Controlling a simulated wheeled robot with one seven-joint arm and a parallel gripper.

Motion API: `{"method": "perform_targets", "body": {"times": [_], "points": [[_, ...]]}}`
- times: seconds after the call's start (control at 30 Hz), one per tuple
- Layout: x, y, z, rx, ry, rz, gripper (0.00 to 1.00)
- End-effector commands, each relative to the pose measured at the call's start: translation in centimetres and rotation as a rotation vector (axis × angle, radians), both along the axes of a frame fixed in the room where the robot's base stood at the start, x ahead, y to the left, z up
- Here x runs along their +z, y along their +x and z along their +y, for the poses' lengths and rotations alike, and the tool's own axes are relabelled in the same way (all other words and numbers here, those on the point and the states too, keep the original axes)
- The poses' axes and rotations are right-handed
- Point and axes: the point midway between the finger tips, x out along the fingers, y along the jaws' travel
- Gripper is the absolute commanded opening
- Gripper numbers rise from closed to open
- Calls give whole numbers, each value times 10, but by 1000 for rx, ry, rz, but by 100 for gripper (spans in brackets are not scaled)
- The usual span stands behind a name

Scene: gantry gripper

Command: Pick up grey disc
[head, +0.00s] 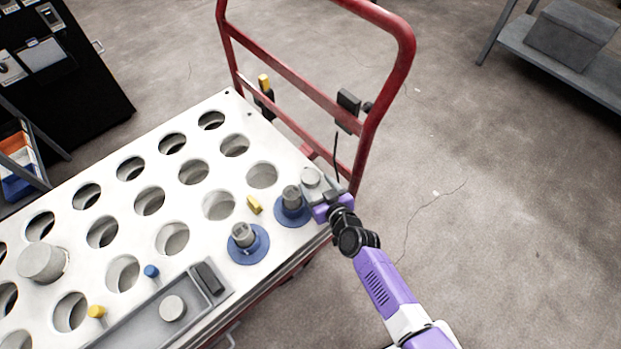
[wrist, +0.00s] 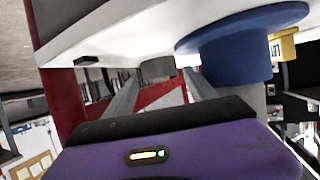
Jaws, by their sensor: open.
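Two grey round pieces could be the grey disc. One light grey round piece (head: 311,177) is at the plate's right corner, right at my gripper (head: 318,190). In the wrist view, which looks upside down, a short grey piece (wrist: 157,68) shows against the white plate, between and beyond the fingers of my gripper (wrist: 162,92). The fingers are apart; I cannot tell whether they touch it. The other grey disc (head: 172,308) lies flat in the grey tray (head: 130,325), well away from my gripper.
A blue-flanged part (head: 291,212) stands close beside my gripper, also large in the wrist view (wrist: 235,50). Another blue-flanged part (head: 246,248) and a small yellow piece (head: 254,204) are nearby. The white plate (head: 205,262) has several holes. A red rail (head: 395,100) rises behind.

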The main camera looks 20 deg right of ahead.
Motion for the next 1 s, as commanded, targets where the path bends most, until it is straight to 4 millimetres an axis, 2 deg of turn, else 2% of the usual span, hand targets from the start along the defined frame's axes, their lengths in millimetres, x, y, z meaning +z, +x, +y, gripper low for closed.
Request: {"method": "perform_targets", "body": {"times": [0.03, 0.2, 0.53, 0.83, 1.0], "points": [[-4, 9, 0, 0, 0, -1, 65], [-12, 27, 0, 0, 0, 0, 65], [-13, 31, 1, 0, 0, 0, 63], [-13, 31, 1, 0, 0, 0, 4], [-12, 31, 0, -1, 0, -1, 4]]}}
